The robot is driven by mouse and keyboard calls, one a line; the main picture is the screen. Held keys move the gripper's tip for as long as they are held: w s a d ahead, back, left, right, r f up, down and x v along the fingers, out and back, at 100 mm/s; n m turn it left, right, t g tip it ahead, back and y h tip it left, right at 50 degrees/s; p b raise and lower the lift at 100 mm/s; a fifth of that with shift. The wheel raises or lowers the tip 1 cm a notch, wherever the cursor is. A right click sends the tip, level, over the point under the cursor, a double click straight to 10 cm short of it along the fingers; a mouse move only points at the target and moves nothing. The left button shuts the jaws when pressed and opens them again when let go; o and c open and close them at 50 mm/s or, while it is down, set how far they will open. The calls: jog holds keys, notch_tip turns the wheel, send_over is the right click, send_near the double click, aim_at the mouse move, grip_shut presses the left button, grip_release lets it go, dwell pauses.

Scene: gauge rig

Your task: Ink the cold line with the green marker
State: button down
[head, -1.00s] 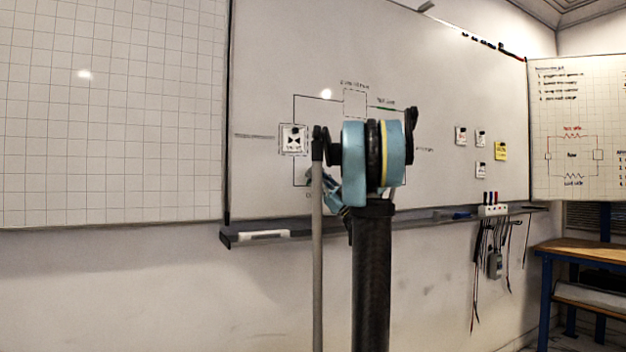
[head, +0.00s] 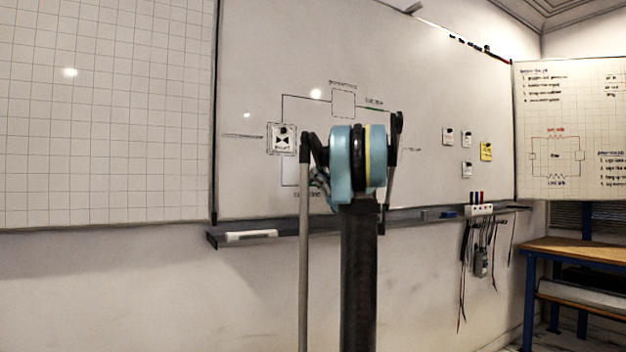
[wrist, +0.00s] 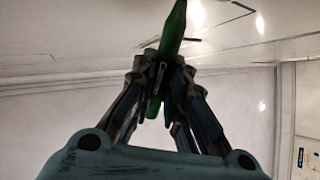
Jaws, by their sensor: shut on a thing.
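My gripper (wrist: 160,75) is shut on the green marker (wrist: 172,32), which points up and away in the wrist view with its far end cut off by the frame's top edge. In the head view my gripper (head: 321,182) is mostly hidden behind my arm, at the lower part of the line diagram on the whiteboard (head: 270,60). The diagram has a valve card (head: 281,139) at left and a dashed box (head: 343,103) at top. A short green stroke (head: 373,107) lies right of that box. The labels are too small to read surely. Marker-to-board contact cannot be told.
A tray ledge (head: 340,226) runs under the whiteboard, with a white eraser (head: 251,236) at its left. A marker holder (head: 480,210) with hanging leads is at right. Small cards and a yellow note (head: 486,151) are on the board. A workbench (head: 575,250) stands far right.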

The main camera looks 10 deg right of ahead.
jog(key=s+a, duration=0.2)
jog(key=a, duration=0.4)
jog(key=shift+a, duration=0.25)
dwell(0.6)
jog(key=shift+s, duration=0.1)
jog(key=s+d, duration=0.2)
jog(key=s, duration=0.3)
jog(key=shift+s, duration=0.35)
jog(key=shift+s, duration=0.1)
dwell(0.4)
jog(key=s, duration=0.2)
jog(key=shift+s+d, duration=0.35)
jog(key=shift+d, duration=0.05)
